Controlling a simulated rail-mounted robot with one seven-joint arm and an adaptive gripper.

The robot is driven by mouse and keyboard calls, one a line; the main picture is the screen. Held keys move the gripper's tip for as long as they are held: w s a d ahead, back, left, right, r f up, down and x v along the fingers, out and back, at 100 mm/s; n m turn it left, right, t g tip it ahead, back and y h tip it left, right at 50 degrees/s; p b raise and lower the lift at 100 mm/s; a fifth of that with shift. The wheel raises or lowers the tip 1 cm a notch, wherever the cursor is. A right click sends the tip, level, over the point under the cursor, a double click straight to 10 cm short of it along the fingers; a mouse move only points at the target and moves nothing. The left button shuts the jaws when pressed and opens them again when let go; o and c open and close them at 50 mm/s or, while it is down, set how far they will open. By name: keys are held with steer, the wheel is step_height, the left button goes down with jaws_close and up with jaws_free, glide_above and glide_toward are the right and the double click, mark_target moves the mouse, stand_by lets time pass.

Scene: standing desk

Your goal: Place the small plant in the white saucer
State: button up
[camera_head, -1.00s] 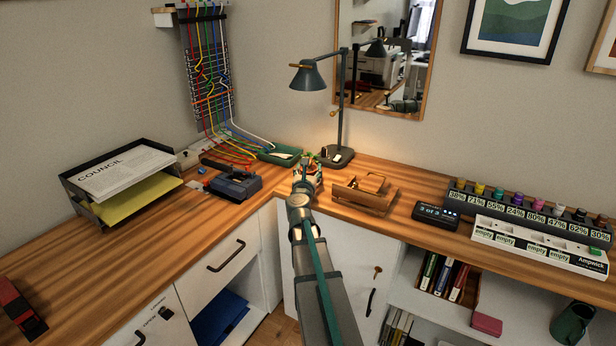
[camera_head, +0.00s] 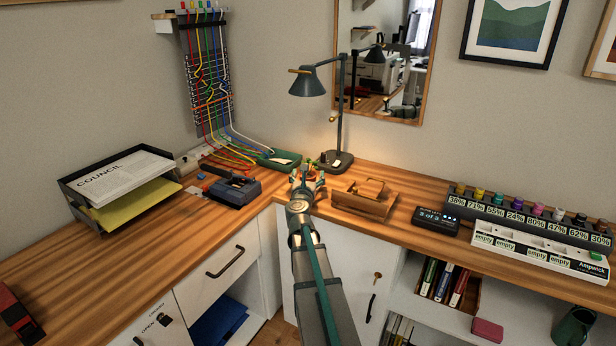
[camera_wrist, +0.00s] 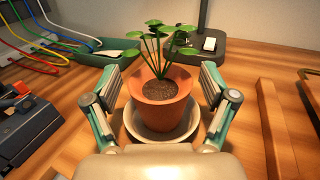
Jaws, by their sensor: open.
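The small plant (camera_wrist: 165,47) has round green leaves and stands upright in a terracotta pot (camera_wrist: 161,108) in the wrist view. The white saucer (camera_wrist: 139,130) shows around the pot's base; the pot appears to sit in it, though the contact underneath is hidden. My gripper (camera_wrist: 171,76) is open, with one finger on each side of the pot and gaps between fingers and pot. In the head view, my gripper (camera_head: 308,180) is at the desk corner and mostly hides the plant and saucer.
A desk lamp (camera_head: 340,110) stands just behind the plant. A green tray (camera_head: 278,158) and a dark blue device (camera_head: 234,190) are to the left. A wooden holder (camera_head: 365,198) is close on the right. Cables (camera_head: 225,150) hang at the back left.

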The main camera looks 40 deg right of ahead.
steer(key=v, duration=1.2)
steer(key=w+a+f+n+t+y, duration=0.1)
steer(key=w+a+f+n+y, duration=0.3)
steer(key=a+f+n, duration=0.45)
steer(key=w+a+f+n+t+y, duration=0.1)
steer(key=w+a+f+n+y, duration=0.1)
steer(key=a+f+n+y, duration=0.45)
steer(key=s+a+f+n+g+y, duration=0.2)
steer(key=s+a+f+n+g, duration=0.15)
steer(key=a+f+n, duration=0.55)
steer(key=s+a+f+n+g+y, duration=0.25)
steer(key=s+a+f, duration=0.35)
steer(key=f, duration=0.7)
steer(key=s+a+f+n+g+y, duration=0.1)
steer(key=s+a+f+n+g, duration=0.3)
steer(key=s+f, duration=0.3)
steer(key=s+a+f+n+g, duration=0.35)
steer(key=s+f+n, duration=0.2)
steer(key=s, duration=0.25)
steer(key=s+d+f+n+g+h, duration=0.1)
steer(key=s+n+g, duration=0.3)
steer(key=s, duration=0.7)
steer(key=s+f+n+g+h, duration=0.2)
steer(key=s+f+n+g, duration=0.2)
steer(key=s, duration=0.8)
steer(key=shift+d+f+n, duration=0.35)
steer(key=shift+n, duration=0.25)
